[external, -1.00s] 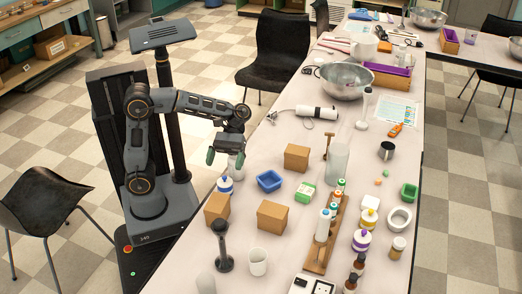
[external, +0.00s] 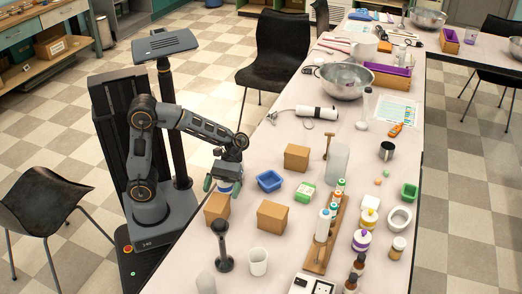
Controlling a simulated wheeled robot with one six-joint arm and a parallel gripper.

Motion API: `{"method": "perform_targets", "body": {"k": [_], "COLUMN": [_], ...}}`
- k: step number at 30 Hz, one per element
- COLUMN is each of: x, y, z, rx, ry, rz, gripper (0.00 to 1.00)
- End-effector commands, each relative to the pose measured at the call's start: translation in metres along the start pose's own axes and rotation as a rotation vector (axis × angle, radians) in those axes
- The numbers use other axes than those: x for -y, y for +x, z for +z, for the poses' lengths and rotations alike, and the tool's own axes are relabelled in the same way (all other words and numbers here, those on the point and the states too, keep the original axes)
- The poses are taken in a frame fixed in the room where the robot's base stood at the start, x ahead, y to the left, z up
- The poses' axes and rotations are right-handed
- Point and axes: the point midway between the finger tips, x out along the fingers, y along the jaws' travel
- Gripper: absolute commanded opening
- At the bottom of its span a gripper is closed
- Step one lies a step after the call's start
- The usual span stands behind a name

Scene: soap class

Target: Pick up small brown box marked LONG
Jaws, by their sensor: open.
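Three small brown boxes stand on the long table: one at the near left edge (external: 216,209), one to its right (external: 272,217), and one farther back (external: 297,157). No marking is readable on any of them, so I cannot tell which is marked LONG. My gripper (external: 223,187) is open and points down, with green fingertips. It is over the table's left edge, just above the near left box in the picture and in front of a white and blue jar, which it partly hides. No box is between the fingers.
A blue tray (external: 269,181) and a green-and-white box (external: 305,192) lie to the right of my gripper. A dark stand (external: 222,246) and a white cup (external: 258,262) are nearer. A wooden rack (external: 327,245) with bottles stands right of the boxes.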

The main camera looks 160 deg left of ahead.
Motion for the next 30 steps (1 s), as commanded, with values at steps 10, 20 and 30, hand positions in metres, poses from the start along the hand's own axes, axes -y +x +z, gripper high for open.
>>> {"method": "perform_targets", "body": {"k": [10,20,30], "x": [0.0,0.0,0.0], "y": [0.037,0.038,0.038], "z": [-0.001,0.0,0.0], "rx": [-0.001,-0.001,-0.001], "ry": [0.0,0.0,0.0], "rz": [0.0,0.001,0.0], "gripper": [0.96,0.89,0.56]}}
